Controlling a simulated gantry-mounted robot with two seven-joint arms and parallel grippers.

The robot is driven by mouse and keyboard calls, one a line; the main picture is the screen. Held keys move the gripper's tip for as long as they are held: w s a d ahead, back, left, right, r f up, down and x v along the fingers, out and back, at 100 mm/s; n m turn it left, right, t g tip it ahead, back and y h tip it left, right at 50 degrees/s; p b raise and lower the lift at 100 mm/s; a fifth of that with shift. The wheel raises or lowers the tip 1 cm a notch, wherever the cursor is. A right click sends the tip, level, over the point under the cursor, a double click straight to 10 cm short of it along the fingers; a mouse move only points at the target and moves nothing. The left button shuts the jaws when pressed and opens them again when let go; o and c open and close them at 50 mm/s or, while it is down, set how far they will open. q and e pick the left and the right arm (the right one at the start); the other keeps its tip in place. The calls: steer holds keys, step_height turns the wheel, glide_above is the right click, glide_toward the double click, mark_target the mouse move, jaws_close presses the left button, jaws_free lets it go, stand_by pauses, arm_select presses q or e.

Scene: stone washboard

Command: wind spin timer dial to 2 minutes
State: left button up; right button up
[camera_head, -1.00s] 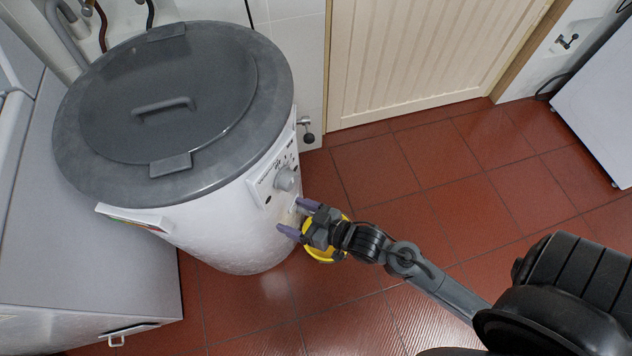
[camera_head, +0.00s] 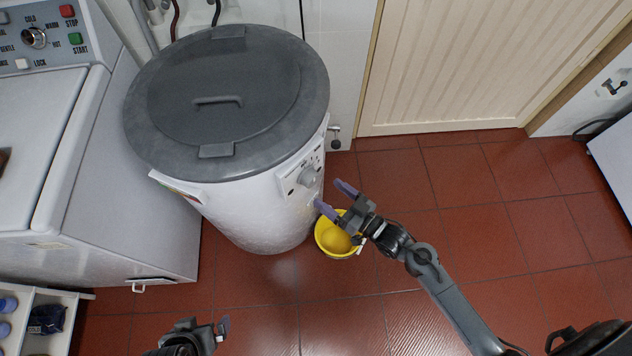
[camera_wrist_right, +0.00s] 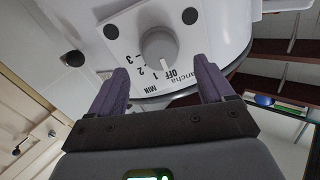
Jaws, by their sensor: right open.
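The spin timer dial is a round grey knob (camera_head: 308,177) on the white control panel of the spin dryer (camera_head: 255,215), which has a grey lid. My right gripper (camera_head: 336,198) is open, just right of and below the dial in the head view. In the wrist view its two purple fingers (camera_wrist_right: 161,72) point toward the dial's two sides, apart from it. My left gripper (camera_head: 222,328) is low in the head view; its jaws are unclear.
A yellow bowl (camera_head: 337,237) is below my right gripper, near the dryer. A white washing machine (camera_head: 150,215) stands left, and a white shelf (camera_head: 62,295) with bottles is at lower left. The red tiled floor (camera_head: 480,225) is open to the right.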

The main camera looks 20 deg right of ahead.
mark_target(314, 182)
steer(key=b+x, duration=0.1)
steer(key=x, duration=0.5)
steer(key=shift+w, duration=0.25)
steer(key=c, duration=1)
steer(key=shift+r+m+p, duration=0.25)
steer(key=shift+m+p, duration=0.35)
steer(key=shift+p, duration=0.25)
steer(key=shift+c, duration=0.2)
steer(key=m+p, duration=0.3)
steer(key=shift+a+p, duration=0.1)
steer(key=shift+p, duration=0.25)
steer(key=m+p, duration=0.3)
steer(key=m, duration=0.1)
steer(key=shift+t, duration=0.3)
steer(key=shift+f+m+p, duration=0.2)
steer(key=shift+m+p, duration=0.9)
steer(key=shift+m, duration=0.8)
